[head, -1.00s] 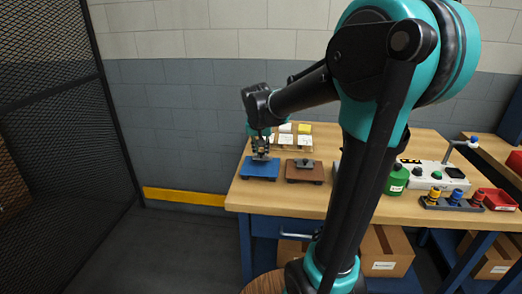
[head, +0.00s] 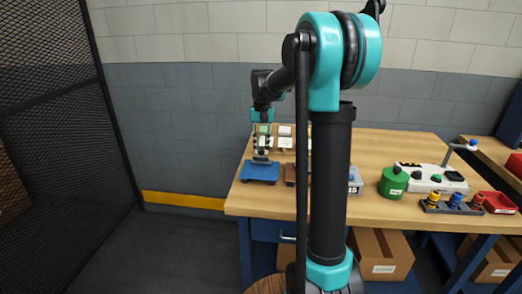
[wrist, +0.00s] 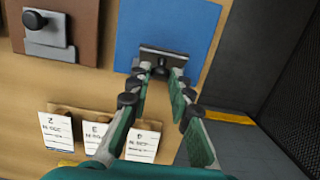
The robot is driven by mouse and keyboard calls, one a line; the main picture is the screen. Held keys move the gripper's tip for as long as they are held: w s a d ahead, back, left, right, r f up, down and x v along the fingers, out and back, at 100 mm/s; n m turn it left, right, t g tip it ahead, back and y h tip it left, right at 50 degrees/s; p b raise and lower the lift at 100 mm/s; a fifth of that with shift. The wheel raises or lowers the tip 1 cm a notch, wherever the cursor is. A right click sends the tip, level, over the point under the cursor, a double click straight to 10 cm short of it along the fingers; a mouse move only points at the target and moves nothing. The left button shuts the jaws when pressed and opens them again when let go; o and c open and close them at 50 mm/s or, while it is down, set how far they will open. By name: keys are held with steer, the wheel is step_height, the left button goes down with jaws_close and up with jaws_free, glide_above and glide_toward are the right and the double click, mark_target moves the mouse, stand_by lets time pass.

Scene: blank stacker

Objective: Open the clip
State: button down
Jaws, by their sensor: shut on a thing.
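The clip (wrist: 165,53) is a narrow grey and dark metal piece on the blue board (wrist: 150,22). In the head view the blue board (head: 260,173) lies at the left end of the workbench, with the clip (head: 260,158) on it. My gripper (wrist: 163,71) is over the board's near edge in the wrist view, its fingertips at the clip. It is shut on the clip's dark knob, which the fingertips partly hide. In the head view my gripper (head: 262,153) points down onto the clip. How far the clip is raised I cannot tell.
A brown board (wrist: 85,25) with a similar clip and black knob lies beside the blue one. A holder with several white cards (wrist: 95,137) stands close to my fingers. A green container (head: 393,184) is farther right. Mesh fencing (head: 50,100) stands at the left.

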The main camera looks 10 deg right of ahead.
steer(key=shift+w+d+f+g+y, duration=0.2)
steer(key=shift+w+g, duration=0.25)
steer(key=shift+g, duration=0.3)
steer(key=shift+w+d+r+g+y, duration=0.1)
steer(key=shift+w+g+y, duration=0.25)
steer(key=shift+g, duration=0.4)
steer(key=c, duration=1.4)
jaws_free()
steer(key=shift+w, duration=0.1)
steer(key=v, duration=1.1)
steer(key=shift+w+r, duration=0.25)
steer(key=shift+r, duration=0.1)
